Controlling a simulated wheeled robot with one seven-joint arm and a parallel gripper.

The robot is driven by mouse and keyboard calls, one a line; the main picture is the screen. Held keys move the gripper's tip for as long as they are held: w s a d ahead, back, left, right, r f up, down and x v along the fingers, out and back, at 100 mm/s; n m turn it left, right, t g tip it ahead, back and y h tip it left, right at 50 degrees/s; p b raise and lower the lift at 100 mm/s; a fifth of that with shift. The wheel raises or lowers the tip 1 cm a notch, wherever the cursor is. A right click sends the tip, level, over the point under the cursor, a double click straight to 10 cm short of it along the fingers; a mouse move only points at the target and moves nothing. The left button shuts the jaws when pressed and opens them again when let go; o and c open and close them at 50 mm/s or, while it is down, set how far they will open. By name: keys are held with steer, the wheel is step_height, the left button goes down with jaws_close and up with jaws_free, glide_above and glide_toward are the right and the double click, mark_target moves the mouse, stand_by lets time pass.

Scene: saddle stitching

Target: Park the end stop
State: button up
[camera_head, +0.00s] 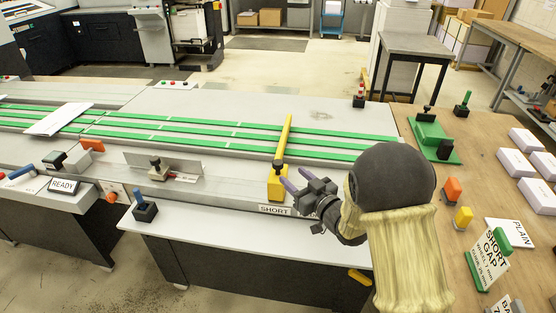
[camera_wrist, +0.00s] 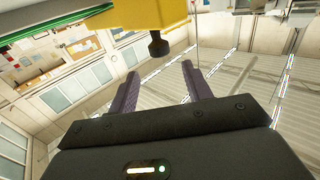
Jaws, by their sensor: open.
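The end stop (camera_head: 276,187) is a yellow block with a long yellow bar reaching back across the green belts and a dark knob on top. It stands at the front edge of the grey machine bed, behind the SHORT label (camera_head: 274,210). My gripper (camera_head: 297,178) is just right of it, with two purple fingers apart and nothing between them. In the wrist view the yellow block (camera_wrist: 145,14) and a black knob (camera_wrist: 158,44) show at the top, beyond the open fingers. The fingers look apart from the knob. Whether they touch the block cannot be told.
Green belts (camera_head: 180,126) run across the bed. A clear guide plate with a knob (camera_head: 158,169) stands to the left, near the READY sign (camera_head: 64,186).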

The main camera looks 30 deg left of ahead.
mark_target(282, 165)
steer(key=p+x, duration=0.1)
steer(key=x, duration=0.7)
steer(key=shift+w+a+p, duration=0.25)
steer(key=shift+a+p, duration=0.05)
steer(key=shift+a, duration=0.05)
jaws_close()
steer(key=shift+d, duration=0.15)
